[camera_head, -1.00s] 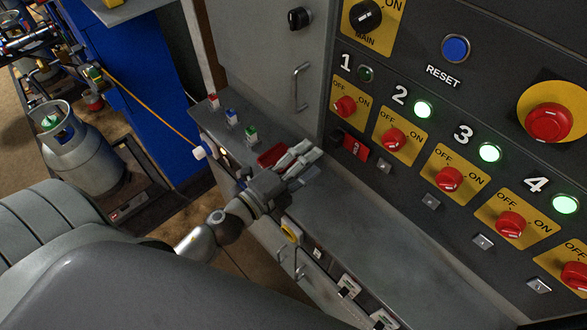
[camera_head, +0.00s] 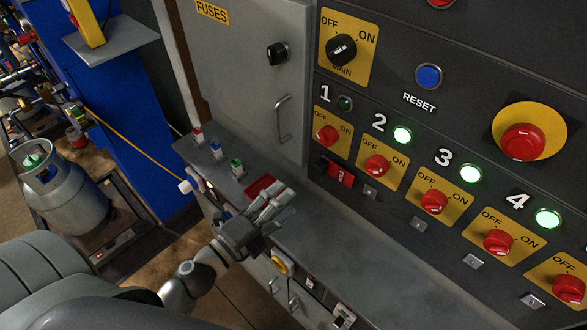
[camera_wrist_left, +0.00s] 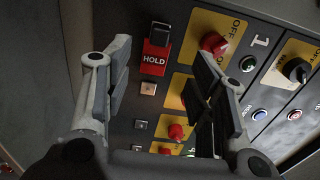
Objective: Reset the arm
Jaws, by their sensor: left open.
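My left gripper (camera_head: 274,204) reaches in from the lower left over the grey ledge (camera_head: 330,235) below the control panel. Its fingers are apart with nothing between them. In the left wrist view the open gripper (camera_wrist_left: 165,85) shows a finger on each side, with the panel beyond. The blue RESET button (camera_head: 429,76) is higher on the panel, away from the gripper. My right gripper is not in view.
Red knobs (camera_head: 376,165) line the panel; lamps 2, 3 and 4 are green, lamp 1 dark. A red emergency button (camera_head: 522,142) is at right. A red tray (camera_head: 261,184) lies near the fingers. A grey gas cylinder (camera_head: 65,195) stands on a scale at left.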

